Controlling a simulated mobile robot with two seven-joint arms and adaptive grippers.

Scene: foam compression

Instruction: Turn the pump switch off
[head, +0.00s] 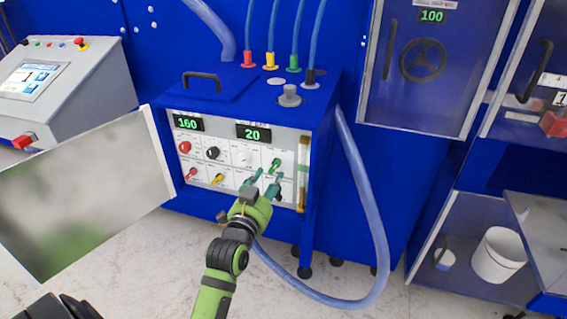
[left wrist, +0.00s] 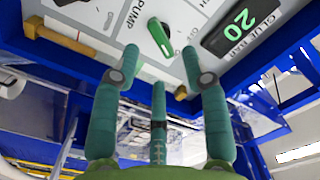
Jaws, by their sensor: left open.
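The pump switch is a green turn knob (head: 276,164) on the white control panel (head: 228,157) of the blue machine. In the left wrist view the green knob (left wrist: 160,37) sits beside the word PUMP, its bar slanted. My left gripper (head: 266,180) is open and empty in front of the panel, just below the knob in the head view. In the left wrist view its fingertips (left wrist: 160,56) are spread, and the knob shows between and just beyond them. I see no clear contact. My right gripper is not in view.
A gold vertical gauge (head: 303,170) is at the panel's right edge. A hose (head: 368,200) loops right of the machine.

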